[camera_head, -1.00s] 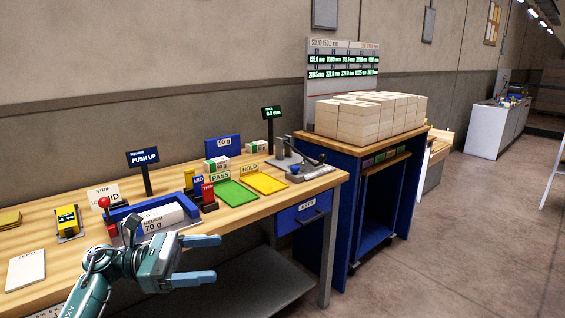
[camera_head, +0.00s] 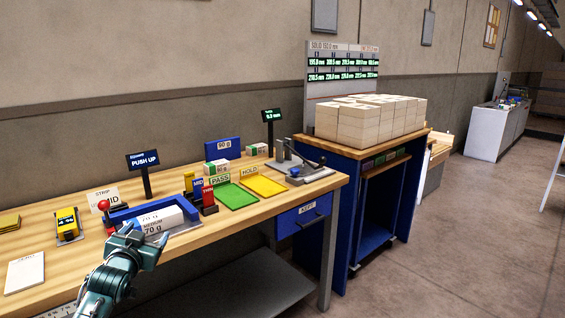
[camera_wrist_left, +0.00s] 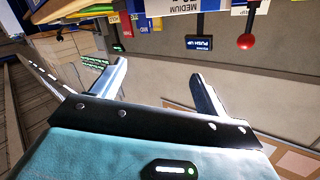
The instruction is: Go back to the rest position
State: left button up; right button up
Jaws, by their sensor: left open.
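My left gripper (camera_head: 142,237) is at the front edge of the wooden workbench, in front of the white ream marked 70 g (camera_head: 163,219). In the left wrist view its two fingers (camera_wrist_left: 158,84) stand wide apart with nothing between them. The ream sits against a blue squaring fence (camera_head: 122,214) on the bench and shows at the top of the wrist view. I cannot tell from the head view how far the gripper is from the ream. My right gripper is not in view.
A green PASS mat (camera_head: 234,197) and a yellow HOLD mat (camera_head: 264,186) lie on the bench, near a lever device (camera_head: 300,172). A blue cart (camera_head: 340,216) carries stacked pale reams (camera_head: 368,119). A red-knobbed lever (camera_head: 104,206) stands by the fence. Floor (camera_head: 455,235) at right is clear.

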pick_arm(q)
jog(key=s+d+f+m+g+h, duration=0.1)
jog(key=s+d+f+g, duration=0.1)
jog(key=s+d+f, duration=0.5)
jog(key=s+d+f+g+h, duration=0.15)
jog(key=s+d+f, duration=0.25)
jog(key=s+f, duration=0.55)
jog(key=s+d+f+g, duration=0.1)
jog(key=s+d+f, duration=0.1)
jog(key=s, duration=0.5)
jog(key=s+d+f+h, duration=0.1)
jog(key=s+d+f, duration=0.1)
jog(key=s, duration=0.5)
jog(key=s+d+f+g+h, duration=0.1)
jog(key=s+d+f, duration=0.1)
jog(key=s+d, duration=0.2)
jog(key=s, duration=0.3)
jog(key=shift+s+d+f+n+g, duration=0.2)
jog(key=shift+s+d+n+g, duration=0.05)
jog(key=shift+d+n+g, duration=0.15)
